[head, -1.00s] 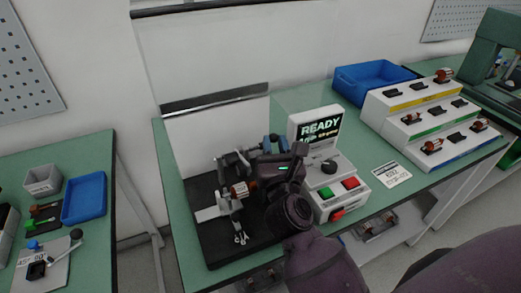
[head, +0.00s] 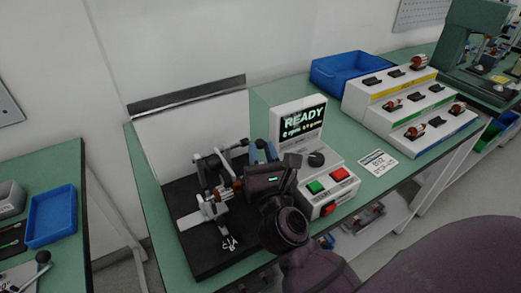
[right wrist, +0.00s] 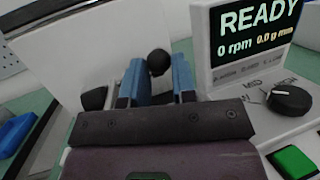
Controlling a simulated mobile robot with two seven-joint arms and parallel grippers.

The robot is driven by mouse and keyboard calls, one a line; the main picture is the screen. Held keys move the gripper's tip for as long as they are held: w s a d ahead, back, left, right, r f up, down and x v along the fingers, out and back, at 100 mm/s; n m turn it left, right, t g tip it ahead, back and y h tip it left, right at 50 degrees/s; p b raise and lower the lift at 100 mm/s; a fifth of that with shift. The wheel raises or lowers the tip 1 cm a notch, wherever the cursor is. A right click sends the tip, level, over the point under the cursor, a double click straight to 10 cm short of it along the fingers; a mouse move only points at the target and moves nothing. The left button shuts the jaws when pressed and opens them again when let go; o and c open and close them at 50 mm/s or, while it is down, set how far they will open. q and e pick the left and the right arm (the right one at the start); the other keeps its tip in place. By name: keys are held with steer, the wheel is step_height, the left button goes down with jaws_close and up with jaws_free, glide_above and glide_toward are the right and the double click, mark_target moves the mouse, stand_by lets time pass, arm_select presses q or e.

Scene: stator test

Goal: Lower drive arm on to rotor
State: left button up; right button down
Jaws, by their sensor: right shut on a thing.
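The drive arm (head: 210,160) is a grey frame at the back of the black-based test stand (head: 198,263). The copper-and-grey rotor (head: 222,191) lies across the stand's supports in front of it. My right gripper (head: 262,149) has blue fingers and is at the right end of the drive arm, behind and right of the rotor. In the right wrist view, a black ball knob (right wrist: 158,62) shows between the blue fingers of the gripper (right wrist: 158,80), which is shut on the drive arm's handle. My gripper body hides the rotor's right end. Contact between arm and rotor cannot be told.
A console (head: 297,113) reading READY and 0 rpm stands close right of my gripper, with green and red buttons. A stepped rack (head: 390,108) of rotors and a blue bin (head: 350,72) are further right. A white panel (head: 190,135) stands behind the stand.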

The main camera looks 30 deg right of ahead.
steer(key=shift+f, duration=0.35)
steer(key=c, duration=0.9)
jaws_free()
steer(key=shift+w+r, duration=0.1)
steer(key=shift+w, duration=0.05)
steer(key=shift+c, duration=0.2)
arm_select(q)
steer(key=shift+w, duration=0.15)
arm_select(e)
steer(key=shift+r, duration=0.1)
arm_select(q)
steer(key=shift+f, duration=0.1)
arm_select(e)
steer(key=shift+s+a+f, duration=0.1)
steer(key=shift+s+f, duration=0.1)
steer(key=shift+s, duration=0.15)
steer(key=b+v, duration=0.3)
steer(key=v, duration=0.5)
steer(key=shift+s+a+f+b, duration=0.1)
steer(key=shift+s+f+b, duration=0.05)
steer(key=shift+b, duration=0.25)
steer(key=shift+s+a, duration=0.2)
steer(key=shift+s, duration=0.55)
arm_select(q)
steer(key=f, duration=0.3)
steer(key=shift+s+a+f+g, duration=0.2)
steer(key=shift+f+g, duration=0.1)
steer(key=shift+f, duration=0.05)
arm_select(e)
steer(key=shift+s, duration=0.1)
